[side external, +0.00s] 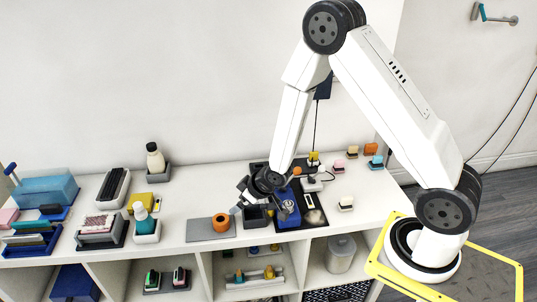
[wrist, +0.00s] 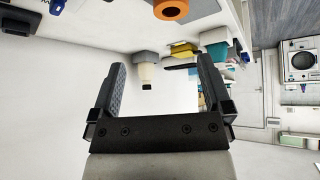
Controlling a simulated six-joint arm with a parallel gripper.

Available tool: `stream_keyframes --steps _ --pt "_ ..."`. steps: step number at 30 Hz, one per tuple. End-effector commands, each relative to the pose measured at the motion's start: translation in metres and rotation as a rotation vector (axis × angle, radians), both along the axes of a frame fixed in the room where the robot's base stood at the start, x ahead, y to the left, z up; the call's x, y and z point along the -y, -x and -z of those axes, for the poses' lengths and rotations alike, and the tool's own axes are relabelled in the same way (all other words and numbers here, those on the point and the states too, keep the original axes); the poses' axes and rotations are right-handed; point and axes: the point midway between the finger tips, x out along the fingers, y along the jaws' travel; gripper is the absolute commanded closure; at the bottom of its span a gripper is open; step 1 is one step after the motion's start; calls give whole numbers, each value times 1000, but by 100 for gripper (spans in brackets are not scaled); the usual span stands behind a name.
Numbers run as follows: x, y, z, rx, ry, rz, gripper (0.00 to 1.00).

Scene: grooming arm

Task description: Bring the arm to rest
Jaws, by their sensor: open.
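My gripper (side external: 240,197) hangs at the end of my bent white arm, low over the middle of the shelf top in the side external view. It is beside a blue box (side external: 288,208) and close to an orange ring (side external: 221,222) on a grey mat. In the wrist view my gripper (wrist: 161,65) has its two dark fingers wide apart with nothing between them. Whether the fingers touch anything on the shelf is hard to tell.
The white shelf top (side external: 190,195) is crowded at the left with a blue bin (side external: 45,190), trays and bottles. A cream bottle (side external: 155,158) stands at the back. Small colored blocks (side external: 371,149) sit at the right.

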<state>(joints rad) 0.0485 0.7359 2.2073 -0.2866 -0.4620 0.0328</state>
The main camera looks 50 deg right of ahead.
Motion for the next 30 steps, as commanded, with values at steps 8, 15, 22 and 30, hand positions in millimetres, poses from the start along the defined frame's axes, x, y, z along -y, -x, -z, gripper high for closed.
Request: stream_keyframes --steps 8,15,22,30 --pt "7 32 -49 -116 36 73 0" --pt "8 69 -83 -220 42 131 0" --pt "6 112 -111 -324 32 178 0" --pt "2 148 -127 -409 12 207 0"
